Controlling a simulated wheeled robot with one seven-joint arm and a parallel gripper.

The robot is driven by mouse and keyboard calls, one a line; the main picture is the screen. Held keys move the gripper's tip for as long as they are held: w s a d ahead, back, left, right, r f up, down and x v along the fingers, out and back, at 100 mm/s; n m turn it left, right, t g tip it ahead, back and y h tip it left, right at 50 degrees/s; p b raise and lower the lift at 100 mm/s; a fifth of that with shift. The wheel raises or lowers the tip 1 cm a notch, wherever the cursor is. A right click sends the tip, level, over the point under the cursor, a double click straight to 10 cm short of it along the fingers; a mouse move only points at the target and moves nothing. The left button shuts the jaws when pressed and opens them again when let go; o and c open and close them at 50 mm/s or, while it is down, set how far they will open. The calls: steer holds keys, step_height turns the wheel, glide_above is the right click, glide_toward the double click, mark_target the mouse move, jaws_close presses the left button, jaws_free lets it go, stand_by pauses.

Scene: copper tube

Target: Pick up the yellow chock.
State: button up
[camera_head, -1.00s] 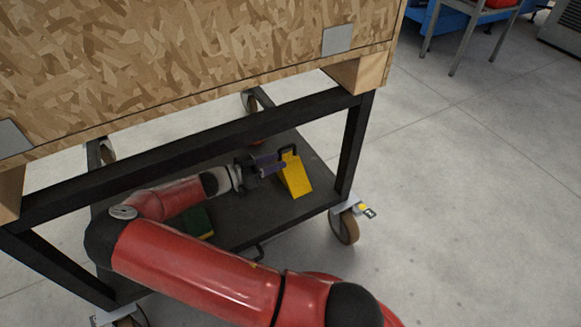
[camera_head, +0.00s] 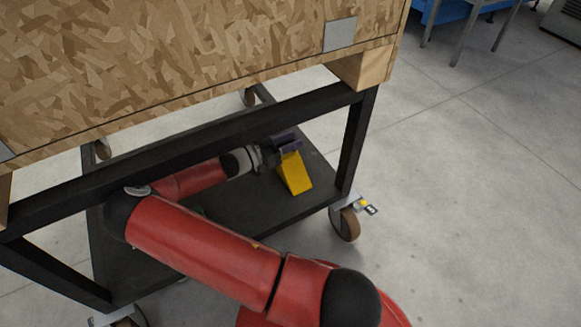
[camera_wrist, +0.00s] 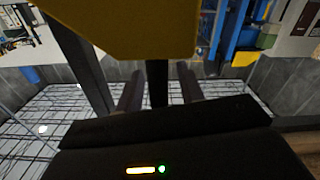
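The yellow chock (camera_head: 294,176) stands on the dark lower shelf of the cart, near its right end, with its slope toward the front. My gripper (camera_head: 287,143) is at the chock's top and covers its black handle in the head view. In the wrist view the chock (camera_wrist: 125,25) fills the top, and the black handle (camera_wrist: 157,84) runs down between the two fingers of my gripper (camera_wrist: 158,90). The fingers are apart, with a gap visible on each side of the handle.
The dark shelf (camera_head: 240,212) is framed by black cart bars (camera_head: 180,158) above my forearm and a right post (camera_head: 356,140). A large chipboard crate (camera_head: 190,60) sits on top. A caster (camera_head: 346,223) is at the right corner. Open floor (camera_head: 470,200) lies to the right.

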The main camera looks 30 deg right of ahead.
steer(key=shift+d, duration=0.45)
jaws_close()
steer(key=shift+r, duration=0.15)
